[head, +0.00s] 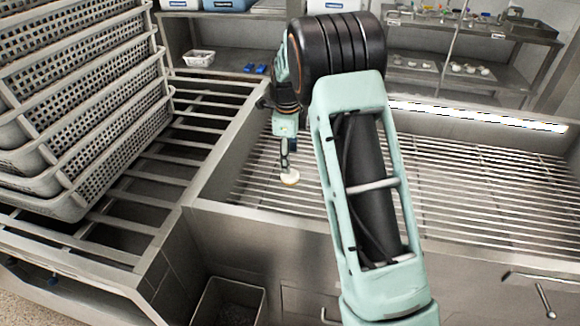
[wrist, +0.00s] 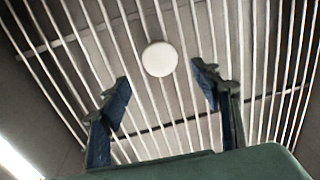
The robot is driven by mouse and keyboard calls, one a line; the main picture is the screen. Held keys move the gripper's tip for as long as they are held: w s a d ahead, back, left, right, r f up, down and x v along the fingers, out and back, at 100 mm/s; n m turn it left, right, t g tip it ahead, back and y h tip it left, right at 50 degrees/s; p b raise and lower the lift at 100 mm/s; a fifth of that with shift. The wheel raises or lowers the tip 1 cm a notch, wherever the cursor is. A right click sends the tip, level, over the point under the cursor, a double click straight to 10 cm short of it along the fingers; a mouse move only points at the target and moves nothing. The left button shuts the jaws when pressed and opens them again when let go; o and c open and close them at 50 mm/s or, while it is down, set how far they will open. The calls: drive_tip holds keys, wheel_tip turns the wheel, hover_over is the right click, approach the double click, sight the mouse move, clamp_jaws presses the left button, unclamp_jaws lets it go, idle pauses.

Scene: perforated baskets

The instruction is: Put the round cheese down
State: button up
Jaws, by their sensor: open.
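The round cheese (head: 289,178) is a small pale disc on the metal slatted rack (head: 460,190), near the rack's left part. In the wrist view the cheese (wrist: 160,59) lies flat across the slats, ahead of my fingertips and between their lines. My gripper (head: 286,165) points down just above the cheese in the head view. In the wrist view my gripper (wrist: 162,92) is open, with its two blue-padded fingers wide apart and nothing between them. The head view shows the fingers small, so their exact gap to the cheese is hard to tell.
Stacked perforated baskets (head: 80,100) stand on a slatted shelf at the left. A raised metal rim (head: 215,150) borders the rack. A back shelf holds a white bin (head: 198,58) and blue items (head: 255,68). The rack's right part is clear.

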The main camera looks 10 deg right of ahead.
drive_tip(key=shift+s+a+r, duration=0.1)
drive_tip(key=shift+r, duration=0.95)
drive_tip(key=shift+s+r, duration=0.1)
drive_tip(key=shift+r, duration=0.9)
